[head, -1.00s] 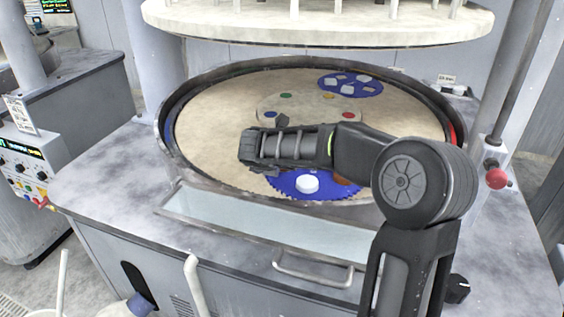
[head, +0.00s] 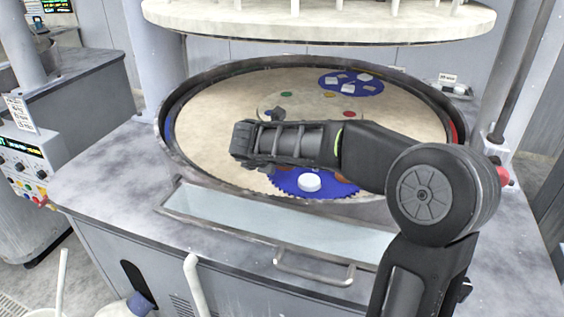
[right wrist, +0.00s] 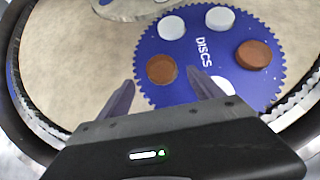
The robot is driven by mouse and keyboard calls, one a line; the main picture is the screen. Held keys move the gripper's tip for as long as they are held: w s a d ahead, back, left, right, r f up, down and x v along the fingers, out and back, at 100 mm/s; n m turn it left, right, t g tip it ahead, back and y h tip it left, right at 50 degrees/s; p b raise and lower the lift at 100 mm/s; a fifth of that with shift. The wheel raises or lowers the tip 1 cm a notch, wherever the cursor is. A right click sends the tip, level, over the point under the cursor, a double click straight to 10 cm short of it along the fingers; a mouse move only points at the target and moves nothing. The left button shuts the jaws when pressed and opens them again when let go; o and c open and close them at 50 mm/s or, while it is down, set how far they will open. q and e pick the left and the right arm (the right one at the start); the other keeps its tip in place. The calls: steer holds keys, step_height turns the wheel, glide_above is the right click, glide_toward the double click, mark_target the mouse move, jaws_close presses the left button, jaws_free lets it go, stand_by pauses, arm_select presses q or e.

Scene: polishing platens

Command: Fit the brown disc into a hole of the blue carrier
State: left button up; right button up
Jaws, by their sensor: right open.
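The blue carrier (right wrist: 205,60) with a toothed rim and the word DISCS lies on the beige platen; it also shows in the head view (head: 328,190), partly behind my right arm. In the right wrist view, one brown disc (right wrist: 161,69) looks low and flat in the carrier near its left edge. Another brown disc (right wrist: 252,54), showing its side wall, sits at the right. White discs (right wrist: 172,27) sit on the carrier too, one partly hidden by a finger. My right gripper (right wrist: 160,88) is open and empty, its fingertips either side of the left brown disc. My left gripper is out of view.
Another blue carrier (head: 366,89) with pale square pieces lies at the back. A pale plate with coloured spots (head: 288,94) is mid-platen. A raised rim surrounds the platen, and an upper plate (head: 320,25) hangs above.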

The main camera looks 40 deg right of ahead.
steer(key=shift+v, duration=1.85)
steer(key=shift+w, duration=0.1)
